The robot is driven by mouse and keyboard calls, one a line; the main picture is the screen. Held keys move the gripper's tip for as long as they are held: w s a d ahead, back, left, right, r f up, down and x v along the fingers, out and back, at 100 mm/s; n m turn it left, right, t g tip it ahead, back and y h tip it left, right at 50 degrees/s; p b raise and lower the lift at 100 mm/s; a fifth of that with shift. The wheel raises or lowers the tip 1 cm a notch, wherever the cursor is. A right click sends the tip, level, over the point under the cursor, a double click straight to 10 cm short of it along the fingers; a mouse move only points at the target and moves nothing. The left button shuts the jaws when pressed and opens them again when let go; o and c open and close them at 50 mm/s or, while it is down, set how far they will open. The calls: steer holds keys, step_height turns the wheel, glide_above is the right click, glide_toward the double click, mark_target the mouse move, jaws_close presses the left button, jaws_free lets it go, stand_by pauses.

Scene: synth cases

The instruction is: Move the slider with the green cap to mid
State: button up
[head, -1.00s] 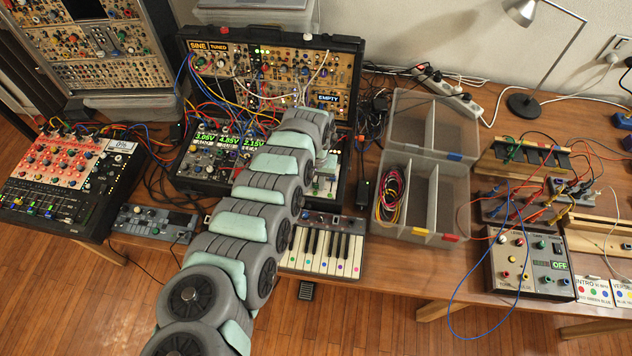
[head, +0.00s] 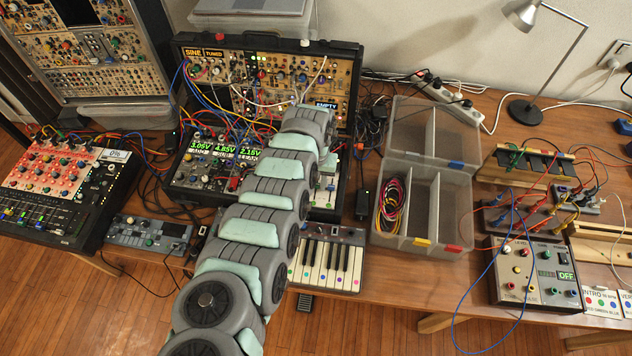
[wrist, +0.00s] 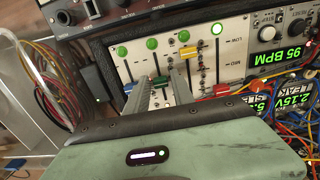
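In the wrist view, the slider panel (wrist: 205,63) is pale, with sliders in upright slots. The green cap (wrist: 161,82) sits low in its slot, between the two fingers of my gripper (wrist: 162,78). The fingers stand apart with the cap between them; a narrow gap seems to show, and contact is unclear. The blue cap (wrist: 130,88) is just left of the left finger. The yellow cap (wrist: 188,52) is higher, right of the right finger. The red cap (wrist: 222,90) is low at the right. In the head view, my arm hides most of the panel (head: 327,182).
Patch cables (wrist: 285,105) and voltage displays crowd the right in the wrist view. A clear divided bin (head: 428,240) with coiled cables stands right of the synth case in the head view. A small keyboard (head: 325,258) lies in front of the case.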

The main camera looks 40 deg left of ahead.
mark_target(316, 185)
steer(key=shift+r, duration=0.1)
step_height(316, 185, up, 11)
steer(key=p, duration=0.1)
steer(key=shift+f+p, duration=0.2)
steer(key=shift+p, duration=0.2)
stand_by(0.3)
